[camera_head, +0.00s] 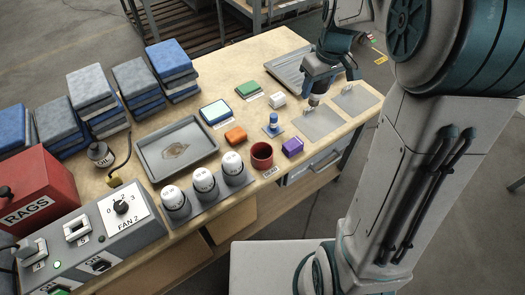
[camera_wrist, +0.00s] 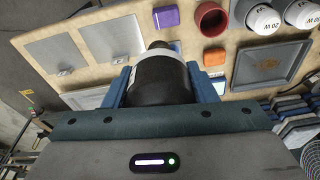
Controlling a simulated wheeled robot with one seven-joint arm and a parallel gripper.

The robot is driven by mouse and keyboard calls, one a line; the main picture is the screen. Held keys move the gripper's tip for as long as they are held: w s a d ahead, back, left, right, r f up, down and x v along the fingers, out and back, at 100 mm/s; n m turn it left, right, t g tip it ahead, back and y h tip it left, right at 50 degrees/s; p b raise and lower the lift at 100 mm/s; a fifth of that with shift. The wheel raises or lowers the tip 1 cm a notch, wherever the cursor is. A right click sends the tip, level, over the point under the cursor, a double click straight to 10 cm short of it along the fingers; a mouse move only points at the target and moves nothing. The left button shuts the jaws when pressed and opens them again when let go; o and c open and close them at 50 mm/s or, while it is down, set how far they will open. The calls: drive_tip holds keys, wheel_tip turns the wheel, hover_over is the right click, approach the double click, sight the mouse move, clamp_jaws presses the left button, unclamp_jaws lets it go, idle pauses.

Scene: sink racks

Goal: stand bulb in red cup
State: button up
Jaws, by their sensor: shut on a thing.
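The red cup (camera_head: 262,157) stands upright near the bench's front edge, behind a small card marked DEAD; its inside looks dark and empty. It also shows at the top of the wrist view (camera_wrist: 211,20). My gripper (camera_head: 316,92) is above the bench, behind and right of the cup. In the wrist view the blue fingers of my gripper (camera_wrist: 162,82) are shut on a bulb (camera_wrist: 160,85) with a dark body, pale band and narrower dark end pointing away from the camera. The fingers hide its sides. It is clear of the cup.
A purple block (camera_head: 292,146) sits right beside the cup. A blue-topped object (camera_head: 272,124) stands behind it. Several white-topped bulbs (camera_head: 204,180) stand in a rack at left. Flat grey plates (camera_head: 322,122) lie on the right. A grey tray (camera_head: 147,158) is farther left.

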drive_tip(key=s+a+f+n, duration=0.1)
drive_tip(key=s+a+f, duration=0.2)
drive_tip(key=s+f, duration=0.3)
drive_tip(key=w+a+f+p, duration=0.1)
drive_tip(key=w+a+f, duration=0.3)
drive_tip(key=a+f, duration=0.7)
drive_tip(key=shift+w+a+f+p, duration=0.2)
drive_tip(key=shift+f+p, duration=0.1)
drive_tip(key=shift+f, duration=0.45)
drive_tip(key=shift+f+b, duration=0.6)
drive_tip(key=shift+b, duration=0.05)
drive_tip(key=o, duration=1)
